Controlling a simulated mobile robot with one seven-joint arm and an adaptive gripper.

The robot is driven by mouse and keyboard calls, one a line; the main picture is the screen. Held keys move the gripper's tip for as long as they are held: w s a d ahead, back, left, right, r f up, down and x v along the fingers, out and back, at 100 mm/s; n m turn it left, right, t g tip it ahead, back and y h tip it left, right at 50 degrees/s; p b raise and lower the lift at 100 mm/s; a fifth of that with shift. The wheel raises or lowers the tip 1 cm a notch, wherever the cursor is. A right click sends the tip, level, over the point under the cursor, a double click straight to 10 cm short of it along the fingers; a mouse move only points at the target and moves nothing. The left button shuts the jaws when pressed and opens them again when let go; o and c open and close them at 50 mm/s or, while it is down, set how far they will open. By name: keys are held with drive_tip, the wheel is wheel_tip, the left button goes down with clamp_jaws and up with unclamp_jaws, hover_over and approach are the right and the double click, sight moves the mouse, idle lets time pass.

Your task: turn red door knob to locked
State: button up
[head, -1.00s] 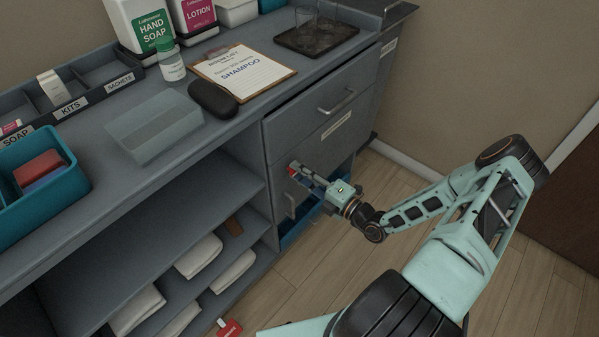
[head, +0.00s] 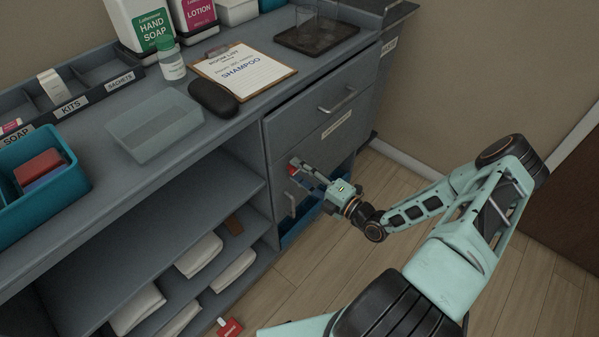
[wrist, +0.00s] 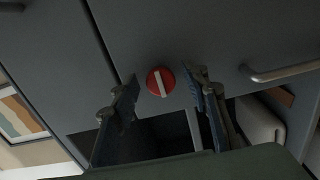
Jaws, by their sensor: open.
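The red door knob (wrist: 160,82) is a round red disc with a white bar across it, set on the grey cabinet door (wrist: 190,35). In the wrist view the bar runs nearly upright, slightly tilted. My gripper (wrist: 165,90) is open, with one finger on each side of the knob; gaps show between the fingers and the knob. In the head view my gripper (head: 308,172) is at the cabinet front under the drawer, and a bit of the red knob (head: 294,170) shows by the fingertips.
A door handle (head: 290,205) sits just below the knob, and a drawer handle (head: 337,101) above. The blue-edged opening (head: 300,225) lies under the door. Open shelves (head: 150,235) with folded towels are to the left. A red tag (head: 230,327) lies low in front. The wooden floor at right is clear.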

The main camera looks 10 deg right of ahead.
drive_tip(key=v, duration=1.2)
